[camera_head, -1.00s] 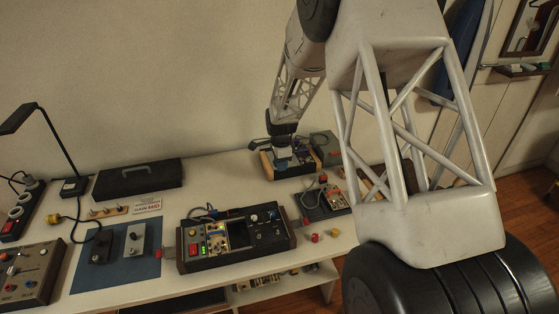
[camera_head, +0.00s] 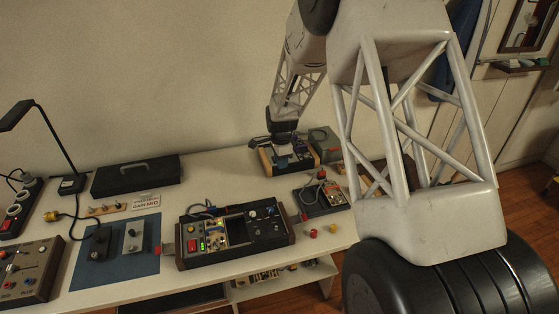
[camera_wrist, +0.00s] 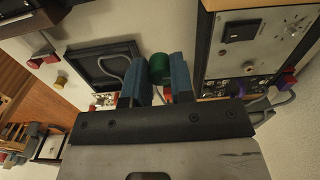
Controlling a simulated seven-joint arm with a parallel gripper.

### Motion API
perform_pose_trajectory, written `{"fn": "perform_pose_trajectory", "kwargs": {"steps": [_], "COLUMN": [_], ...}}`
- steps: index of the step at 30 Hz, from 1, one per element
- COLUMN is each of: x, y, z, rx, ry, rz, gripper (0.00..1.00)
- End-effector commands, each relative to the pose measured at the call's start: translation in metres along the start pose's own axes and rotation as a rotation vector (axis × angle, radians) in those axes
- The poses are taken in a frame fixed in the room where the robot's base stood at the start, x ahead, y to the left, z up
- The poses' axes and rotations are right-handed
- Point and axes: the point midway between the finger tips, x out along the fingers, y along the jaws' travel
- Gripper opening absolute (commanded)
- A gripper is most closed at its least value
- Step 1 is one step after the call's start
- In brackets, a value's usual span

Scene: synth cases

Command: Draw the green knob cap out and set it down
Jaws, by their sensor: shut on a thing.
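The green knob cap (camera_wrist: 159,70) sits between the two blue finger pads of my gripper (camera_wrist: 161,66) in the wrist view. My gripper is shut on it. In the head view my gripper (camera_head: 282,144) is over the wood-sided box (camera_head: 267,161) at the back of the table, and the cap cannot be made out there. The box shows its metal panel (camera_wrist: 262,48) to the right of the cap in the wrist view. I cannot tell whether the cap touches anything below it.
Red (camera_head: 313,232) and yellow (camera_head: 333,229) caps lie near the front edge. A wood-sided console (camera_head: 281,240) fills the middle. A blue mat (camera_head: 138,272) lies left, and bare table shows behind the console.

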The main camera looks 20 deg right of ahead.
Motion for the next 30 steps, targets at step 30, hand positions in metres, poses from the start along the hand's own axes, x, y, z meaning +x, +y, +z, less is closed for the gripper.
{"fn": "perform_pose_trajectory", "kwargs": {"steps": [30], "x": [0.03], "y": [0.119], "z": [-0.071], "rx": [-0.724], "ry": [0.0], "rz": [0.001], "gripper": [0.0]}}
